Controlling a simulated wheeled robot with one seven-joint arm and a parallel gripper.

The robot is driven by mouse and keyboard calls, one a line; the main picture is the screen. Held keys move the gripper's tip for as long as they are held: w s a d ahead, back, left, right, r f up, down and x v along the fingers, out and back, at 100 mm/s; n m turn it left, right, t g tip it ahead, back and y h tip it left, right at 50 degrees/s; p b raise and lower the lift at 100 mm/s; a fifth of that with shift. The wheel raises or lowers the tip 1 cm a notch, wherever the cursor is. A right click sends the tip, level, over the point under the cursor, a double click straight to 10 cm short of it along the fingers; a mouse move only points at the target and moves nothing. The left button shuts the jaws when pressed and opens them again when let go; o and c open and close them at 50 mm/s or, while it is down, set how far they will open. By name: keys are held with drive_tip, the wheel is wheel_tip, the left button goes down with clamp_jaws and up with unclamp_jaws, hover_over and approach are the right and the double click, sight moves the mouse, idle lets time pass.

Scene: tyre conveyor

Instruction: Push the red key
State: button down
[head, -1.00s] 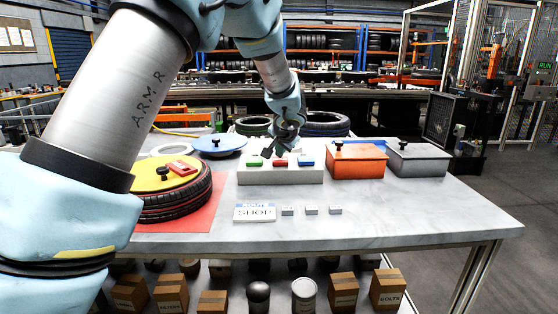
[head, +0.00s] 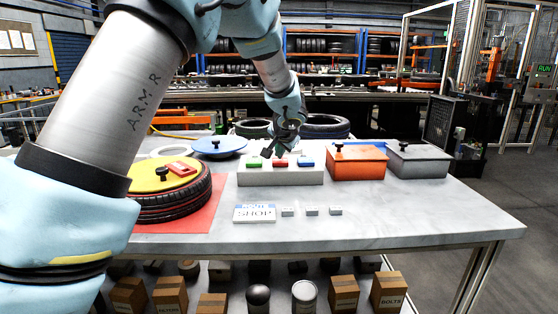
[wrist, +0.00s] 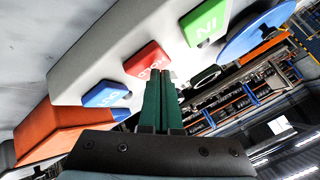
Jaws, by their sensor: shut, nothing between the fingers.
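The red key (head: 280,163) sits in the middle of a white key box (head: 282,178), between a green key (head: 254,163) and a blue key (head: 305,162). In the wrist view the red key (wrist: 147,61) carries white lettering and lies right beside my fingertips. My gripper (head: 276,152) is over the box, close to the red key. In the wrist view its two dark green fingers (wrist: 162,78) are together with nothing between them. I cannot tell whether the tips touch the key.
An orange bin (head: 357,166) and a grey bin (head: 418,163) with knobbed lids stand right of the box. A tyre (head: 178,204) with a yellow lid lies left on a red mat. A SHOP sign (head: 255,213) and small tiles (head: 311,211) lie in front.

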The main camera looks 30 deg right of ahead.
sight(280, 161)
drive_tip(key=shift+r, duration=0.15)
drive_tip(key=shift+r+p, duration=2.2)
drive_tip(key=shift+r, duration=0.75)
drive_tip(key=shift+f, duration=0.1)
